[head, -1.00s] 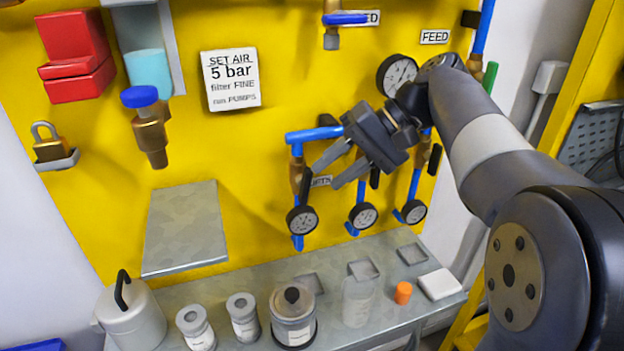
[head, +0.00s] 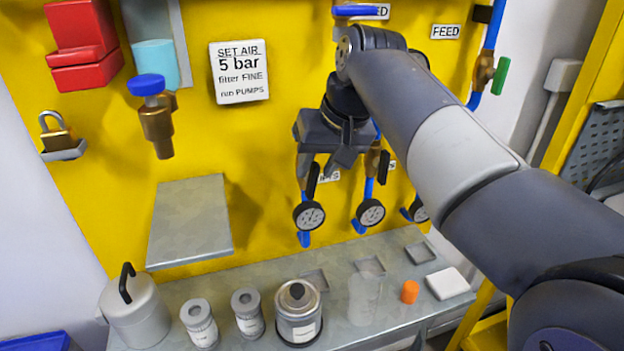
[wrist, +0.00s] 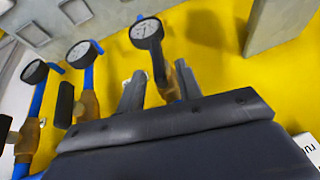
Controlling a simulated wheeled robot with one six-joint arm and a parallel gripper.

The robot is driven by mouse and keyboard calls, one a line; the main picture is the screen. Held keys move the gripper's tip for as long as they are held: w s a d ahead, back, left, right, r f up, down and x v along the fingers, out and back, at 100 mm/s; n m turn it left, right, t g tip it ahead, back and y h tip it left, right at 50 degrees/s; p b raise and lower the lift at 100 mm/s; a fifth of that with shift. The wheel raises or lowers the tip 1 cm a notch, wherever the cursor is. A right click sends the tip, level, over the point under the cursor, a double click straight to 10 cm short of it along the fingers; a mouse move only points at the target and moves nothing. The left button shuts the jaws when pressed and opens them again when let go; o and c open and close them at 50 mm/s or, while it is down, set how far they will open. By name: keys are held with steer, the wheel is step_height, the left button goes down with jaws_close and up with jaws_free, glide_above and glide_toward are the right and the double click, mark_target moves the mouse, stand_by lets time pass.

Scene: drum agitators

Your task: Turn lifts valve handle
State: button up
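The leftmost of three small valves has a black handle (head: 313,181) hanging downward above a round gauge (head: 309,215). A label (head: 328,176) beside it, partly covered, ends in "TS". My gripper (head: 321,168) is open, directly in front of this valve, with its fingers pointing down. In the wrist view, the black handle (wrist: 158,64) and brass valve body (wrist: 172,86) show between my gripper's (wrist: 160,88) two spread fingers. The upper valve is hidden behind my gripper.
Two similar valves with gauges stand to the right, the middle gauge (head: 370,212) close by. A metal bench (head: 262,295) below holds jars, a canister (head: 298,314) and an orange cap (head: 410,291). A metal shelf (head: 190,222) juts out at left. The yellow panel between shelf and valves is clear.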

mark_target(312, 178)
steer(key=shift+x, duration=1.95)
steer(key=shift+c, duration=0.4)
jaws_close()
